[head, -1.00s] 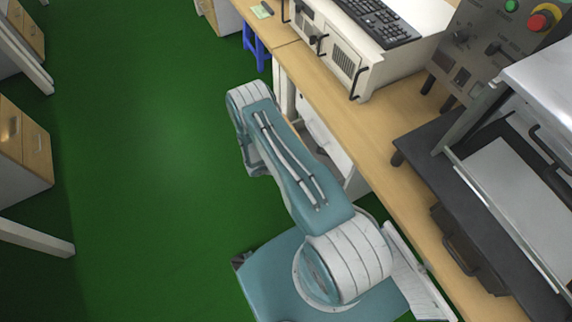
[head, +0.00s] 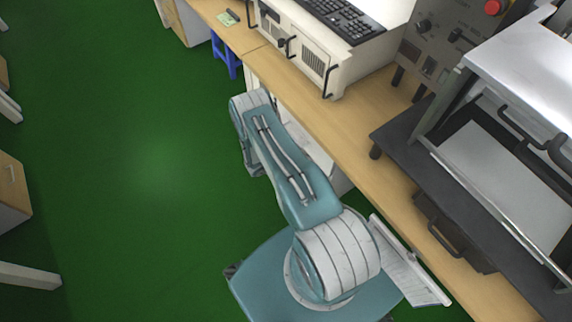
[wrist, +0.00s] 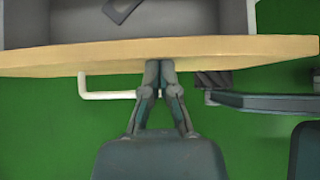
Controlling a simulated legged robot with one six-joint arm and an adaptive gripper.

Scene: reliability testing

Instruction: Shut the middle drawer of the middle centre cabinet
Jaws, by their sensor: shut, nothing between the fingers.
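In the wrist view an open drawer shows from above, with a light wooden front (wrist: 230,46), a grey inside (wrist: 60,22) and a white bar handle (wrist: 95,95). A dark flat object (wrist: 122,8) lies in it. My gripper (wrist: 159,66) is shut and empty. In the head view my arm reaches toward the bench, and my gripper and this drawer are hidden. Which cabinet it belongs to cannot be told.
A long wooden bench (head: 345,120) bears a beige computer case (head: 312,58), a keyboard (head: 345,18) and a dark machine (head: 400,130). A blue stool (head: 226,60) stands below it. A dark bar (wrist: 260,101) is right of my fingers. Green floor (head: 130,170) is open at left.

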